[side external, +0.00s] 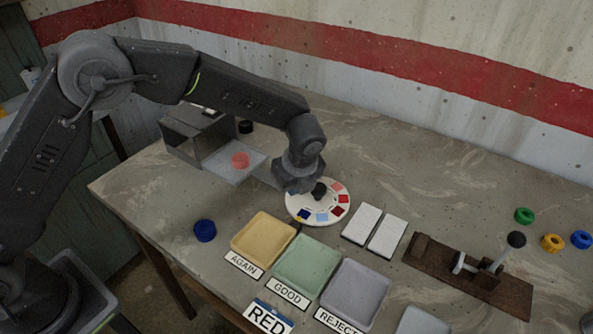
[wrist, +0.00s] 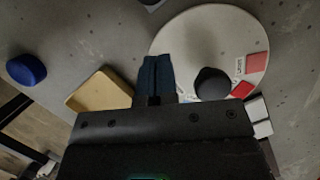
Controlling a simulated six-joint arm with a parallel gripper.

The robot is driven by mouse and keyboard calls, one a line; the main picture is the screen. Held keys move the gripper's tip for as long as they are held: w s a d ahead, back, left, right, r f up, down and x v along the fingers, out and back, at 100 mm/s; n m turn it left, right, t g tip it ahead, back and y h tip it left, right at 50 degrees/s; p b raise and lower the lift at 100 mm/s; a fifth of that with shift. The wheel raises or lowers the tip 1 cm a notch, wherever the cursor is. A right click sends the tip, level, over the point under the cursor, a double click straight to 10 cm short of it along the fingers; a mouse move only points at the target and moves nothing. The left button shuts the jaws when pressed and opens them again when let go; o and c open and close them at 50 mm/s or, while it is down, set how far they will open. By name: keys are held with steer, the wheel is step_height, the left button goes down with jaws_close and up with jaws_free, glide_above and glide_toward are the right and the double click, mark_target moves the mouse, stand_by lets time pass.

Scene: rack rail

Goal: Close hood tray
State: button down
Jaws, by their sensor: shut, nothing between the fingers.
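The hood (side external: 190,135) is a grey box at the back left of the table in the side view. Its flat tray (side external: 226,172) is out in front of it, with a red-pink round piece (side external: 240,160) lying on it. My gripper (side external: 298,184) is to the right of the tray, above the left edge of a white colour dial. In the wrist view my gripper's dark fingers (wrist: 155,72) are together and hold nothing. The tray is not clearly seen in the wrist view.
The white dial (side external: 318,214) has coloured patches and a black knob; it also shows in the wrist view (wrist: 205,30). A blue cap (side external: 204,230), yellow tray (side external: 263,239), green tray (side external: 305,266) and grey-violet tray (side external: 355,294) lie in front. A black cap (side external: 245,126) is beside the hood.

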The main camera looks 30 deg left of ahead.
mark_target(241, 162)
steer(key=shift+w+a+f, duration=0.1)
steer(key=shift+w+a, duration=0.2)
steer(key=shift+a, duration=0.3)
steer(key=shift+w+a+f, duration=0.1)
steer(key=shift+w+a, duration=0.2)
steer(key=shift+a, duration=0.3)
steer(key=shift+w+a+f, duration=0.1)
steer(key=shift+w+a, duration=0.2)
steer(key=shift+a, duration=0.3)
steer(key=a, duration=1.3)
steer(key=shift+s, duration=0.1)
steer(key=shift+f, duration=0.1)
